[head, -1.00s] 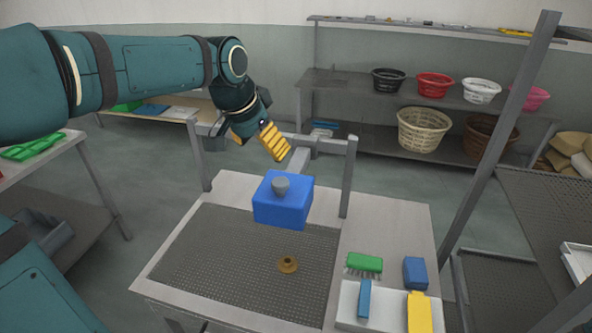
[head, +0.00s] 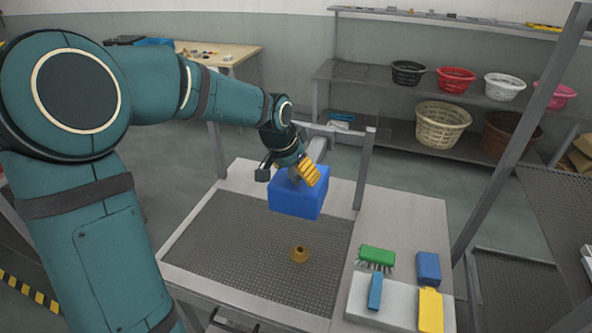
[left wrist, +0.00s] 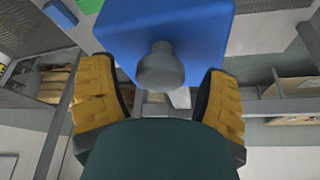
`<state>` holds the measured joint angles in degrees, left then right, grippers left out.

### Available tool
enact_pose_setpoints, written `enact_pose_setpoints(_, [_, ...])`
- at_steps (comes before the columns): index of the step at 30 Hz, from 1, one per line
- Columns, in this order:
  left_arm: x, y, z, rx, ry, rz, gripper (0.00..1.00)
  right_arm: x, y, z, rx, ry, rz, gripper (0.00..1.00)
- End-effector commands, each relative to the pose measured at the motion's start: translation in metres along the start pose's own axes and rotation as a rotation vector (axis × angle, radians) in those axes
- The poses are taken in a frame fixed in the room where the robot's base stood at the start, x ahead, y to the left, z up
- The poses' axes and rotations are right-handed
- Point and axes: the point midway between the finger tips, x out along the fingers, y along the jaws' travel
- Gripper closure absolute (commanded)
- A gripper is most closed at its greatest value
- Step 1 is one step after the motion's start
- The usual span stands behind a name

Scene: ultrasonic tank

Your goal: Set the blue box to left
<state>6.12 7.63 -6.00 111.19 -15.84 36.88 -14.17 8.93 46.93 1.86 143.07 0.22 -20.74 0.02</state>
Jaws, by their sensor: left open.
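The blue box (head: 297,204) sits toward the back of the perforated mat on the table. It also shows in the left wrist view (left wrist: 190,22), with a grey round knob (left wrist: 160,68) on its top. My left gripper (head: 291,177) is over the box top in the head view and hides most of the knob there. Its yellow-padded fingers are open, one on each side of the knob in the left wrist view, with visible gaps between pads and knob. My right gripper is not in view.
A small brown round piece (head: 299,254) lies on the mat (head: 240,240) in front of the box. A green brush (head: 377,256), a blue block (head: 428,268) and a white tray (head: 394,294) are at right. A grey rail (head: 367,170) stands behind. The mat's left part is clear.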

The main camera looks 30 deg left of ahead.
Motion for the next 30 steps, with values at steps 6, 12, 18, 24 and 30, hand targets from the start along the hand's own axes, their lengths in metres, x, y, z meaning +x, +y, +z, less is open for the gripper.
enact_pose_setpoints(6, [0.001,0.000,0.000,0.000,0.001,0.000,0.24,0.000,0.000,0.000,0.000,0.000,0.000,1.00])
enact_pose_setpoints(12, [0.001,0.000,0.000,0.000,0.001,0.000,0.69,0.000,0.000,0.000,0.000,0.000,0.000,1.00])
enact_pose_setpoints(18, [0.001,0.000,0.000,0.000,0.001,0.000,1.00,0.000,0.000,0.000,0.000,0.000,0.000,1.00])
enact_pose_setpoints(24, [0.001,-0.001,0.001,0.000,0.000,0.000,1.00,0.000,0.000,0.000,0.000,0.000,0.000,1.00])
enact_pose_setpoints(30, [-0.001,-0.021,0.008,-0.005,0.000,-0.003,1.00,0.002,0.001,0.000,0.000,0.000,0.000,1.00])
